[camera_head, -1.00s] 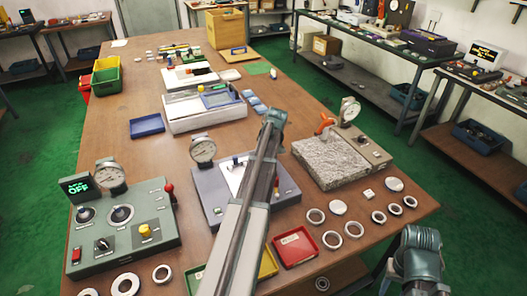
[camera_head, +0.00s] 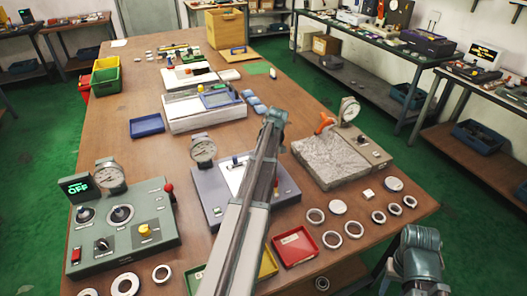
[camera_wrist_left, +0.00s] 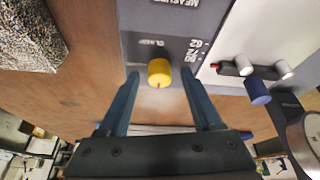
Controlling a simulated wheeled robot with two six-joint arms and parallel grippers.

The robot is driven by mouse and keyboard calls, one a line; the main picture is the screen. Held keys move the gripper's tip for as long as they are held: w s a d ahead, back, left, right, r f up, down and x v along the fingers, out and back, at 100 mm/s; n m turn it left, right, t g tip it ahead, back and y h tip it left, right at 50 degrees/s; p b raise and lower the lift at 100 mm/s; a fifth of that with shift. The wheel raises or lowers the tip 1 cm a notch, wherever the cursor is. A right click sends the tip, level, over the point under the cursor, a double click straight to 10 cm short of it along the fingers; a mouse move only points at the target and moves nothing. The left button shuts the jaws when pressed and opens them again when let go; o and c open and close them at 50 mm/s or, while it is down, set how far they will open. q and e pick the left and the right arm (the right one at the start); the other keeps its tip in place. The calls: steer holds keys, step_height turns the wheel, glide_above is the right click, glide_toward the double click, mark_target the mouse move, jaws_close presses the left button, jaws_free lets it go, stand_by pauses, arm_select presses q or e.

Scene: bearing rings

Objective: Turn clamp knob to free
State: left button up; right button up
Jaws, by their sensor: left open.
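My left gripper (camera_wrist_left: 161,80) is open, with one dark finger on each side of the knob. Gaps show between the fingers and the knob, which is not gripped. In the head view the grey measuring station (camera_head: 212,190) stands mid-table with a dial gauge (camera_head: 203,148). My left arm crosses in front of it and hides the clamp knob and the left gripper there. Only a right arm link shows at bottom right; its gripper is out of view.
A green-grey control box (camera_head: 122,250) with an "OFF" display stands at left. A granite block (camera_head: 330,160) is right of the station. Several bearing rings (camera_head: 332,240) and a red tray (camera_head: 294,246) lie along the front edge. A blue tray (camera_head: 144,128) lies behind.

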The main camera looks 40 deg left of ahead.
arm_select(q)
steer(key=shift+r, duration=0.15)
steer(key=p+v, duration=1.2)
steer(key=v, duration=0.1)
steer(key=shift+r+p, duration=0.3)
steer(key=shift+p, duration=0.1)
steer(key=s+d+f+m+h, duration=0.1)
steer(key=s+d+m, duration=0.25)
steer(key=d, duration=0.95)
steer(key=s+d+m+h, duration=0.15)
steer(key=d+m, duration=0.35)
steer(key=d, duration=0.8)
steer(key=s+d+m+g, duration=0.1)
steer(key=s+d+m, duration=0.9)
steer(key=s+d, duration=0.5)
steer(key=d, duration=0.2)
steer(key=shift+s+d+f+g+h, duration=0.3)
steer(key=shift+d+g+h, duration=0.05)
steer(key=shift+d+g, duration=0.05)
